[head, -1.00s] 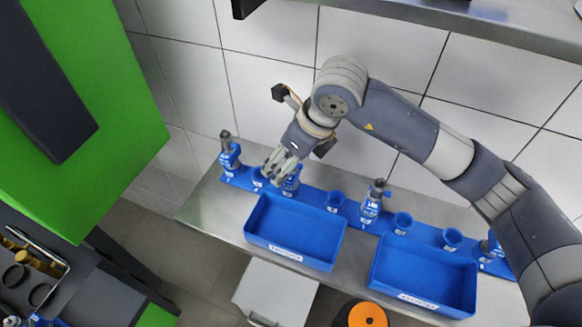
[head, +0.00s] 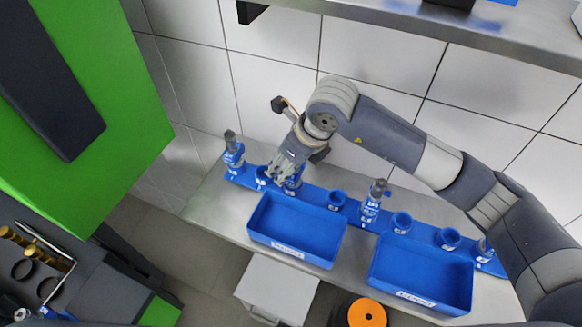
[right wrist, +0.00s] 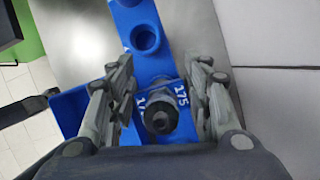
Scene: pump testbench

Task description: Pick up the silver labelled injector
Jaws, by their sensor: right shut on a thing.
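My right gripper (head: 278,170) is over the blue holder rail (head: 320,198) on the bench, at the second injector from the left. In the right wrist view its two fingers (right wrist: 168,108) are closed on either side of an injector (right wrist: 160,118) with a dark grey tip, seen end-on. The injector sits at a blue holder marked "175" (right wrist: 181,93). In the head view the fingers mostly hide it. Other grey-topped injectors stand in the rail at far left (head: 232,150), middle (head: 374,200) and right (head: 485,247). My left gripper is out of view.
Two blue trays, left (head: 297,232) and right (head: 420,275), stand in front of the rail. Empty blue cups (head: 337,200) lie between injectors. A tiled wall (head: 270,90) is behind, a shelf (head: 480,30) above, a green cabinet (head: 95,70) at left.

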